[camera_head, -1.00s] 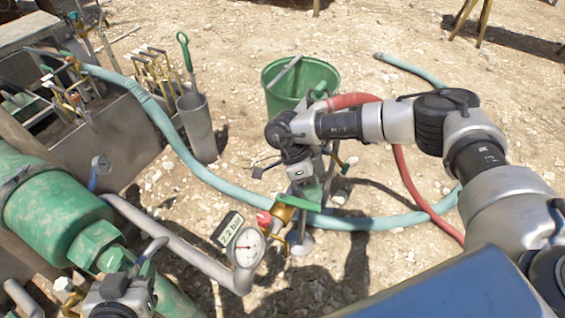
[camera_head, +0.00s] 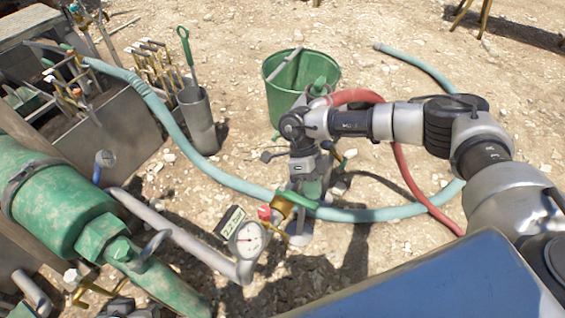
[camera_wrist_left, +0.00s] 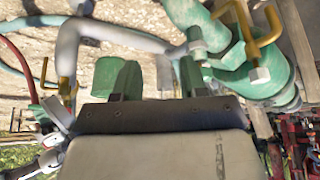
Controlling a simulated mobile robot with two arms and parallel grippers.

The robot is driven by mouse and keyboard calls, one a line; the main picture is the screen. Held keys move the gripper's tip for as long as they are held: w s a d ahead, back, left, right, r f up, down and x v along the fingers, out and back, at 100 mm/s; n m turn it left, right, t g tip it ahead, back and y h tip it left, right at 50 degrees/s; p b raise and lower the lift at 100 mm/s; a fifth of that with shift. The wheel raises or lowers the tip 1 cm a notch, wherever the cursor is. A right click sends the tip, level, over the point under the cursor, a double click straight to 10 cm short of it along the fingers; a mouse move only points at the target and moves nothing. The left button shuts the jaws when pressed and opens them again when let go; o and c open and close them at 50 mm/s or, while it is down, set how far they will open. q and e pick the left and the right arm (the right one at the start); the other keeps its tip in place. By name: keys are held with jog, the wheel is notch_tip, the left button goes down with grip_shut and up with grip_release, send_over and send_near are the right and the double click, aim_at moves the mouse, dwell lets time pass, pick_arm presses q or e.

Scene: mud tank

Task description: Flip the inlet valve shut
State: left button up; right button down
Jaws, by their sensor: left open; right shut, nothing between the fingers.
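Another yellow lever (camera_head: 92,288) is at the lower left by the green cylinder. No label shows which valve is the inlet. My left gripper (camera_wrist_left: 152,80) is open, its green fingertips near a grey pipe (camera_wrist_left: 110,33); a yellow bent handle (camera_wrist_left: 245,35) is to their right.
A green bucket (camera_head: 300,85), a grey tube (camera_head: 198,120) holding a green-handled tool, and a teal hose (camera_head: 200,170) lie behind. A red hose (camera_head: 405,180) loops under my right arm. The green cylinder (camera_head: 60,195) fills the left.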

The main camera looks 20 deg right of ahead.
jog(key=shift+a, duration=0.1)
pick_arm(q)
jog(key=f+p, duration=0.1)
jog(key=s+f+g+p, duration=0.1)
jog(key=f+g+p, duration=0.1)
jog(key=p, duration=0.1)
jog(key=shift+s+a, duration=0.25)
jog(key=shift+a, duration=0.1)
pick_arm(e)
jog(key=s+d+r, duration=0.6)
jog(key=s+r, duration=0.4)
jog(key=r, duration=0.1)
jog(key=shift+d, duration=0.25)
jog(key=shift+a, duration=0.1)
